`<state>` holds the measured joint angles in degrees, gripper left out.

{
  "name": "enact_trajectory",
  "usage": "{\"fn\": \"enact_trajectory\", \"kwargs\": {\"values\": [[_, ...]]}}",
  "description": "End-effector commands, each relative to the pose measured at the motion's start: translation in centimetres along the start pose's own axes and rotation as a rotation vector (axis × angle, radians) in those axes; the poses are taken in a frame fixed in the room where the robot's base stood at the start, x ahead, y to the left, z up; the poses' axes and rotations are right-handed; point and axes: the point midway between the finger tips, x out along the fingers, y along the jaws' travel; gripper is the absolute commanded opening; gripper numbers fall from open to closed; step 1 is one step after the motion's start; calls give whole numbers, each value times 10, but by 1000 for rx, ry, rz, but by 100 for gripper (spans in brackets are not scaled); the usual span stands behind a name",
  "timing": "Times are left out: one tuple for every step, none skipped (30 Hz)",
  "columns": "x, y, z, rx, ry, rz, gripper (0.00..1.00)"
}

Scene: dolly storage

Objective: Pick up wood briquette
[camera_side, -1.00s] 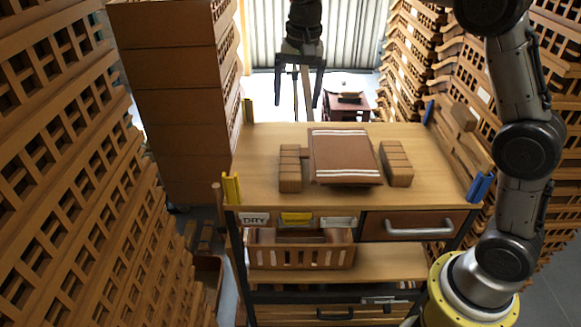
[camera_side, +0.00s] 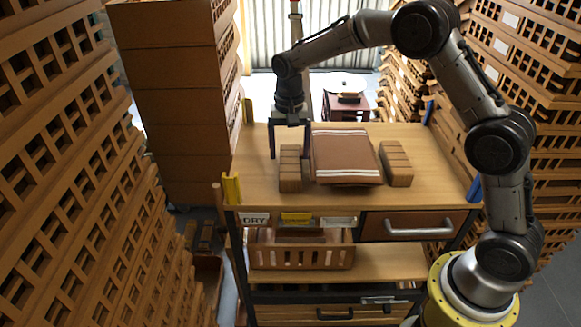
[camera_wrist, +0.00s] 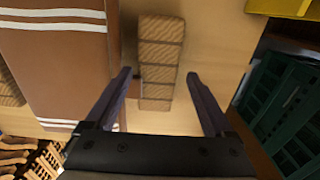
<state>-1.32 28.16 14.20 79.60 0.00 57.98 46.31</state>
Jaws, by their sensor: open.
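A wood briquette (camera_side: 291,170), a light brown block with grooves across it, lies on the wooden top of the dolly (camera_side: 325,197), left of a folded brown cloth. It also shows in the wrist view (camera_wrist: 160,58), upper middle. A second grooved briquette (camera_side: 396,164) lies right of the cloth. My gripper (camera_side: 289,155) is open, at the far end of the left briquette. In the wrist view its two fingers (camera_wrist: 158,75) stand apart on either side of the near end of the briquette, with nothing held. Whether a finger touches it cannot be told.
The folded brown cloth with white stripes (camera_side: 346,157) lies close beside the left briquette. Yellow (camera_side: 232,188) and blue (camera_side: 474,188) corner posts rise at the dolly's edges. Stacked wooden crates (camera_side: 170,100) stand left. The front strip of the top is clear.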

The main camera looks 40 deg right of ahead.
Motion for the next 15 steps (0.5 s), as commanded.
{"fn": "enact_trajectory", "kwargs": {"values": [[7,1,0,1,-3,3,88],[12,2,0,1,-4,4,88],[18,3,0,1,-4,5,88],[22,3,-1,1,-4,4,88],[26,4,-1,1,-4,4,88],[32,3,-2,0,-3,3,88],[36,3,-1,0,-3,3,88],[40,3,-1,0,-3,4,88],[43,3,-1,0,-3,3,88],[46,3,-2,0,-2,3,88],[47,3,-1,0,-2,3,88],[49,4,-1,0,-3,3,88],[50,4,-1,0,-3,4,88],[50,4,-1,0,-3,4,88],[50,4,-1,0,-3,3,88]]}}
